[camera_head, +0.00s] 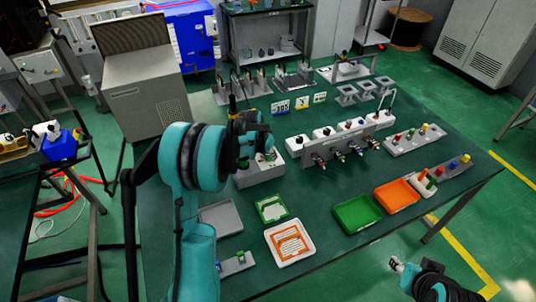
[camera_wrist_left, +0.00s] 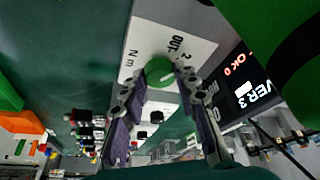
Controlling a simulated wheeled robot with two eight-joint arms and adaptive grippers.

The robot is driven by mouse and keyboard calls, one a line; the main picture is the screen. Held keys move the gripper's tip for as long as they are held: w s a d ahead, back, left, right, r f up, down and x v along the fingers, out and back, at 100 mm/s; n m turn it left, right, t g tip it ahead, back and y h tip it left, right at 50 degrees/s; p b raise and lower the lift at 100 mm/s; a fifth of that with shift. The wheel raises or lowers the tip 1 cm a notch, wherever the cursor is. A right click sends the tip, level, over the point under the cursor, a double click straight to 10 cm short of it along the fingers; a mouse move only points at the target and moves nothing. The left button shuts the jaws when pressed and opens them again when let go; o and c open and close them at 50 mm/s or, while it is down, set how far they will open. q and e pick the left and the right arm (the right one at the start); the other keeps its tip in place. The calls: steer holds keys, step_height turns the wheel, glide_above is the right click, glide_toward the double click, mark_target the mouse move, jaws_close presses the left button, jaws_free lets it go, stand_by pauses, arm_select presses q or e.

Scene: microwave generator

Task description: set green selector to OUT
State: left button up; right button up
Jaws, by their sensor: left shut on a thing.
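The green selector (camera_wrist_left: 160,71) is a round knob on a white label plate (camera_wrist_left: 140,35) in the left wrist view. The label reads OUT on one side of the knob, with other marks around it. My left gripper (camera_wrist_left: 157,88) has its fingers on both sides of the knob and is shut on it. Which way the knob points is not clear. In the head view my left gripper (camera_head: 252,142) is over a grey box (camera_head: 258,176), and my arm hides most of the knob there. My right gripper (camera_head: 398,265) is at the lower right, apart from the table; its opening is unclear.
A dark display (camera_wrist_left: 243,88) with red and white characters is beside the plate. On the green table, a green tray (camera_head: 357,214), an orange tray (camera_head: 396,195) and a grey tray (camera_head: 221,217) lie in front. A row of valves (camera_head: 340,150) stands right of the box.

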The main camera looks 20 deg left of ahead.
arm_select(q)
steer(key=shift+d+n+y, duration=0.15)
steer(key=shift+n+y, duration=0.65)
steer(key=shift+n, duration=1.4)
steer(key=o, duration=1.2)
steer(key=shift+c, duration=0.2)
steer(key=v, duration=1.2)
steer(key=shift+d, duration=0.15)
